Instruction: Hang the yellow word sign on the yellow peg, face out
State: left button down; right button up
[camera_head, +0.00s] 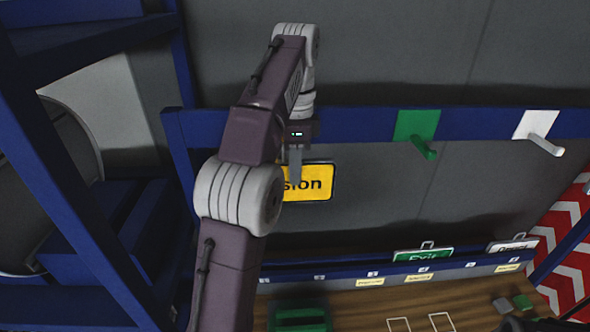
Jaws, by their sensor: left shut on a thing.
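The yellow word sign (317,184) has a dark border, and the letters "sion" show on its face toward me. My left gripper (296,167) is shut on it near its top and holds it just below the blue rail (360,124). My left arm covers the sign's left part. The yellow peg is not visible; my arm hides that stretch of the rail. I cannot tell whether the sign touches a peg. My right gripper is not in view.
A green peg (423,149) and a white peg (545,146) stick out from the rail to the right. Below, a rack (340,271) holds a green Exit sign (423,254) and a white sign (512,244). A green box (299,317) stands on the wooden table (372,305).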

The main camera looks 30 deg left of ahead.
pick_arm(q)
jog(key=shift+s, duration=0.2)
jog(key=shift+w+f+b, duration=0.3)
jog(key=shift+f+b, duration=0.05)
jog(key=shift+f, duration=0.1)
jog(key=shift+s+f+b, duration=0.15)
jog(key=shift+f+b, duration=0.2)
jog(key=c, duration=1.3)
grip_release()
